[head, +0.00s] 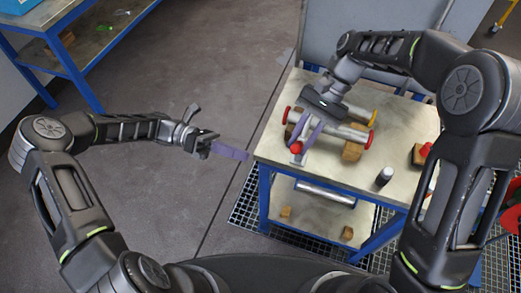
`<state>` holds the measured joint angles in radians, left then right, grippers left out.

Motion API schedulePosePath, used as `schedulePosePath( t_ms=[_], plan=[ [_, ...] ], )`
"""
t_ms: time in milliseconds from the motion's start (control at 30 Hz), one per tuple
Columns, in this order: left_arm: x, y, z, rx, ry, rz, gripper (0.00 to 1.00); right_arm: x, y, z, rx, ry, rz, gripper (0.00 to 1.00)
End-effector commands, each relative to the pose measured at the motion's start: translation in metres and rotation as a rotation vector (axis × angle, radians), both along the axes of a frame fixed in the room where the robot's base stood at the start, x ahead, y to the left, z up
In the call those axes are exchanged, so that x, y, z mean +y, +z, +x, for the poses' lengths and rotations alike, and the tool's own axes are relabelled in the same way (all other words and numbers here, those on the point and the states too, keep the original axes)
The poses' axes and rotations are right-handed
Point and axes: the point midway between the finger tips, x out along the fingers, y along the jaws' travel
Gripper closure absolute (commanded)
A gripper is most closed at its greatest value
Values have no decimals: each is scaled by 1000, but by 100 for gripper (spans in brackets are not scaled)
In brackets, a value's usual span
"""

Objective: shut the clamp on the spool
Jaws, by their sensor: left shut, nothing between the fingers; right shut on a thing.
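The spool (350,133), a grey metal tube with red ends, lies on wooden blocks on the workbench. The clamp (297,149) is at the spool's near left part; its red knob shows, but most of it is hidden behind my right gripper. My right gripper (301,140) has purple fingers pointing down at the clamp and is shut on it, close to the red knob. I cannot tell how far the clamp is closed. My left gripper (246,156), also with purple fingers, is shut and empty in the air left of the bench.
A second tube with a yellow end (373,118) lies behind the spool. A dark bottle (384,176) and a red-topped part (424,151) stand to the right on the bench (335,175). A lower shelf (310,211) holds a metal cylinder. The floor at left is clear.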

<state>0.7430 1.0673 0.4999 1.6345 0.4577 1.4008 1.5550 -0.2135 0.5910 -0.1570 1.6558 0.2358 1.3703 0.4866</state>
Motion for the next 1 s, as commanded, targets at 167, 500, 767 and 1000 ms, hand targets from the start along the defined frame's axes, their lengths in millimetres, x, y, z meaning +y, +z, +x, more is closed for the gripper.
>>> schedulePosePath(
  t_ms=[167, 500, 767, 1000],
  plan=[
    [-17, 0, -7, 0, -4, 1, 100, 0, 0, 1, -3, -2, 0, 100],
    [-79, -1, -28, 1, -3, -3, 100, 0, 0, 1, -3, -2, 0, 100],
    [-104, 18, -15, -4, -1, 1, 100, 0, 0, 1, -3, -2, 0, 100],
    [-109, 26, -8, -1, 0, 1, 100, 0, 0, 1, -3, -2, 0, 100]
  ],
)
